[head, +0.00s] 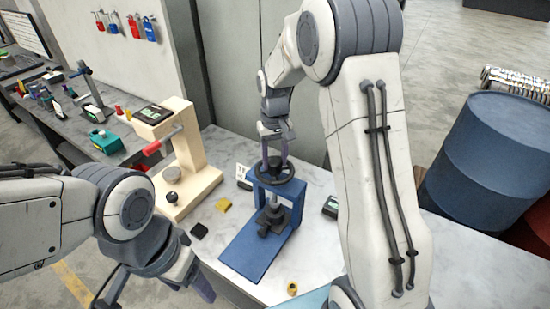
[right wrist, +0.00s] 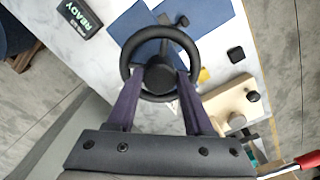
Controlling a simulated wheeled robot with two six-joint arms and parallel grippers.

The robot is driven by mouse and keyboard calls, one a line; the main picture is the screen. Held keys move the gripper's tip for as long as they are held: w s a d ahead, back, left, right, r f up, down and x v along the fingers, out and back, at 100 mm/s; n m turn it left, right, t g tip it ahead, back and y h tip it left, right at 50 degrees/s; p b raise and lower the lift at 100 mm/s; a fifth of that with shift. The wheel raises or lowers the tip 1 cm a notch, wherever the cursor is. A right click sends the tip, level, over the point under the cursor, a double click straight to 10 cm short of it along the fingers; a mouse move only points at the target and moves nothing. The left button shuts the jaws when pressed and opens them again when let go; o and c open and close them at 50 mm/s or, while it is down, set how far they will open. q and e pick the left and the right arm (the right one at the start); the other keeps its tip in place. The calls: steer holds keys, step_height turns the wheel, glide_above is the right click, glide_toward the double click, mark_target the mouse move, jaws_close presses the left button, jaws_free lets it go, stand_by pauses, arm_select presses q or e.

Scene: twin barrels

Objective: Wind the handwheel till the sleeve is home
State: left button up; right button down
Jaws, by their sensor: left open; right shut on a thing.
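The black handwheel (head: 264,178) sits on top of a blue press frame (head: 298,190) on the pale bench. It also shows in the right wrist view (right wrist: 128,62). My right gripper (head: 274,158) comes down from above and is shut on the handwheel, its two purple fingers (right wrist: 158,85) at either side of the wheel. A grey spindle and a dark block show under the wheel inside the frame. I cannot pick out the sleeve there for certain. A small brass ring-like piece (head: 292,288) lies on the bench in front. My left gripper (head: 155,288) hangs open and empty at the lower left.
A cream press with a red handle (head: 190,155) stands left of the blue one. A yellow piece (head: 223,204) and a black piece (head: 199,230) lie between. A small display reading READY (right wrist: 80,15) stands right of the frame. Blue barrel (head: 490,150) at right.

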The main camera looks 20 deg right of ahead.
steer(key=m, duration=0.4)
steer(key=shift+m, duration=0.4)
steer(key=m, duration=0.3)
steer(key=shift+r+m, duration=0.1)
steer(key=shift+m, duration=0.2)
steer(key=m, duration=0.4)
steer(key=shift+w+p, duration=0.1)
steer(key=shift+p, duration=0.25)
steer(key=shift+m, duration=1.9)
steer(key=shift+c, duration=1.4)
jaws_free()
